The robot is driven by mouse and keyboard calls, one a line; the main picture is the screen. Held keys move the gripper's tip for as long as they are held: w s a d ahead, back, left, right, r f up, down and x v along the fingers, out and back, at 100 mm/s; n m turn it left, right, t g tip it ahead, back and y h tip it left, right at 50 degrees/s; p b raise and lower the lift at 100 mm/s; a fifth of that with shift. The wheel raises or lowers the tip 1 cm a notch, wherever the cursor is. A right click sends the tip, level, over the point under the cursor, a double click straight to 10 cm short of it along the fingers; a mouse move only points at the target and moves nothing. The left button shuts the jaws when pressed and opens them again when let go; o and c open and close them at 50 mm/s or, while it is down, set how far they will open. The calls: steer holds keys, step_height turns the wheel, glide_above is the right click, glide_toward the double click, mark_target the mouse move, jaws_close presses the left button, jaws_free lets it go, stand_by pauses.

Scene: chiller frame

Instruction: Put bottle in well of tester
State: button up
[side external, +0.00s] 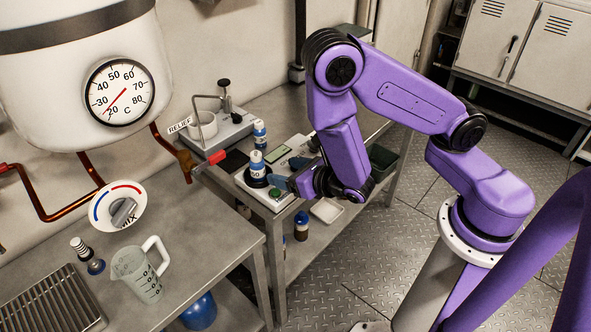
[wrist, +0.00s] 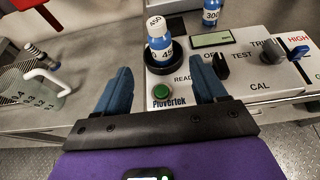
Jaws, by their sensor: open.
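The tester (wrist: 185,80) is a white box with a green button, a small screen, knobs and the name Plovertek; it also shows in the side view (side external: 283,204). A blue and white labelled bottle (wrist: 160,44) stands in the round black well (wrist: 150,69) at the tester's left, its lower end within the rim. This bottle shows upright in the side view (side external: 257,164). My gripper (wrist: 162,88) is open, its blue fingers apart and empty on the near side of the well. In the side view my gripper (side external: 284,173) is just right of the bottle.
A second bottle (wrist: 211,13) stands behind the tester's screen. A device with a lever (side external: 222,125) stands at the back. A clear jug (side external: 140,273) is on the left counter. A darker bottle (side external: 301,226) is on the lower shelf. A red-handled valve (side external: 212,158) juts in nearby.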

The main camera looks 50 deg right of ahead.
steer(key=shift+r, duration=0.1)
steer(key=s+d+r+m+g+h, duration=0.45)
steer(key=d+r+m+h, duration=0.45)
steer(key=d+r+m, duration=0.3)
steer(key=s+a+r+m+g+y, duration=0.1)
steer(key=s+a+m+g+y, duration=0.3)
steer(key=s, duration=0.5)
steer(key=s+a+r+m+g+y, duration=0.1)
steer(key=s+a+m+g+y, duration=0.3)
steer(key=s+m, duration=0.3)
steer(key=s+g+y, duration=0.1)
steer(key=s, duration=0.2)
steer(key=shift+s, duration=0.2)
steer(key=shift+o, duration=0.3)
steer(key=shift+d+r, duration=0.1)
